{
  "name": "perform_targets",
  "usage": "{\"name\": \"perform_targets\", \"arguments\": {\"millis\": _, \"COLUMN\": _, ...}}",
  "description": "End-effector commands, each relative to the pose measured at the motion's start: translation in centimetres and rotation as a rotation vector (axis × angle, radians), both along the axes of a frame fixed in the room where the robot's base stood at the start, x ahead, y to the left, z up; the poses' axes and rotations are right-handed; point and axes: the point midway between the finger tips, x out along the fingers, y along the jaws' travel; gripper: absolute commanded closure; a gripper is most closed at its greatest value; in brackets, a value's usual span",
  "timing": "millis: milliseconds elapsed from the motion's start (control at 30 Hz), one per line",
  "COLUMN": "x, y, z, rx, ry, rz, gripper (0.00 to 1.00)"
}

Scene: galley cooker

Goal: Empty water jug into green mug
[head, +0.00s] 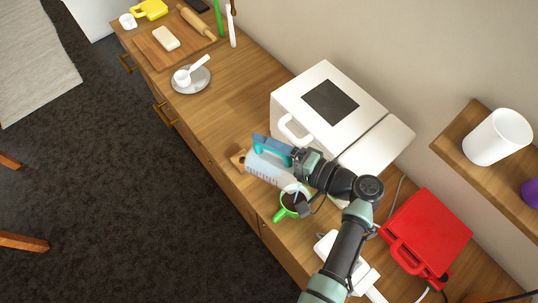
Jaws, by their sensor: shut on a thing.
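The water jug (267,168) is a pale, clear-sided jug with markings, a blue end and a teal handle. My gripper (296,158) is shut on its handle and holds it tilted over the counter. The green mug (278,215) stands on the counter just below the jug's lower right end, with its handle toward the front edge. A pale streak between the jug and the mug's opening looks like water, but it is small. The mug's inside looks dark and its far side is partly hidden by my arm.
A white appliance (318,85) stands close behind the jug. A red appliance (431,236) and a white object (327,246) sit to the right.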

Motion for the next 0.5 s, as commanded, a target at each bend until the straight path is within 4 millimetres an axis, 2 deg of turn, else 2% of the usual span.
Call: {"name": "perform_targets", "arguments": {"millis": 500, "x": -0.13, "y": -0.27, "z": -0.10, "rx": 0.024, "ry": -0.018, "rz": -0.001, "gripper": 1.00}}
